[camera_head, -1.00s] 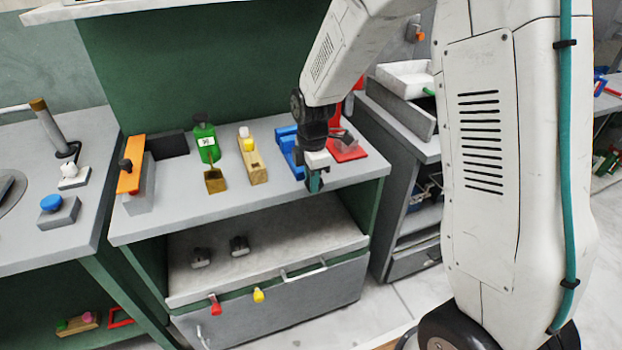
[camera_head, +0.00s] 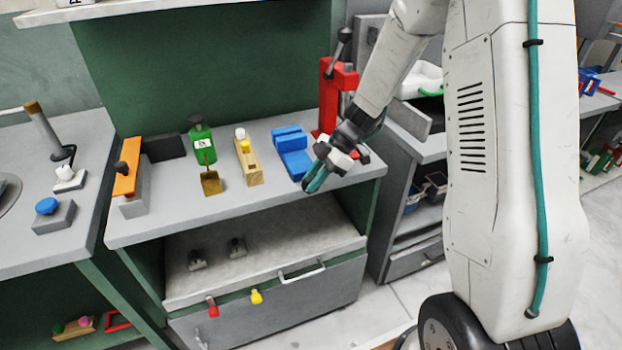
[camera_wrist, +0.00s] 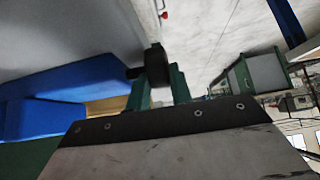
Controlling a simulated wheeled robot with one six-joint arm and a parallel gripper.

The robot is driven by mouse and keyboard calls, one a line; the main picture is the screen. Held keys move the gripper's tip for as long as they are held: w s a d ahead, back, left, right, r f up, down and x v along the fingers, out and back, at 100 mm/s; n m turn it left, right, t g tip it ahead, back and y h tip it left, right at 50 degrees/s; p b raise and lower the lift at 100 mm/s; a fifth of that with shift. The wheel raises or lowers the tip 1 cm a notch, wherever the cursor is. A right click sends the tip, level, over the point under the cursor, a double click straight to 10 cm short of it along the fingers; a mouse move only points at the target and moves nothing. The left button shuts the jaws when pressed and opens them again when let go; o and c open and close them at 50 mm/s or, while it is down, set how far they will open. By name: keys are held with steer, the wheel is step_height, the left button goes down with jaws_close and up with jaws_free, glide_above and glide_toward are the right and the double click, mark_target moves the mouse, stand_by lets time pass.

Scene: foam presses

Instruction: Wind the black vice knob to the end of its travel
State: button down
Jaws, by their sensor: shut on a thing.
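The blue vice (camera_head: 291,150) stands on the grey bench near its front edge, left of my gripper. My gripper (camera_head: 316,180) is at the vice's front end, with its teal fingers pointing down and left. In the wrist view, the black vice knob (camera_wrist: 155,64) sits between the teal fingers of my gripper (camera_wrist: 159,82), which is shut on it. The blue vice (camera_wrist: 62,92) fills the left of that view, and the knob joins it by a short dark shaft. In the head view the fingers hide the knob.
A red press (camera_head: 330,95) stands behind my gripper. A wooden block with a yellow knob (camera_head: 248,160), a green bottle (camera_head: 202,143) and an orange-topped press (camera_head: 127,168) stand left on the bench. Open floor lies in front of the bench.

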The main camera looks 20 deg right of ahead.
steer(key=shift+w+d+y, duration=0.1)
steer(key=shift+d+y, duration=0.1)
steer(key=shift+y, duration=0.4)
steer(key=c, duration=1.2)
jaws_free()
steer(key=shift+c, duration=0.2)
steer(key=v, duration=0.8)
steer(key=shift+f, duration=0.2)
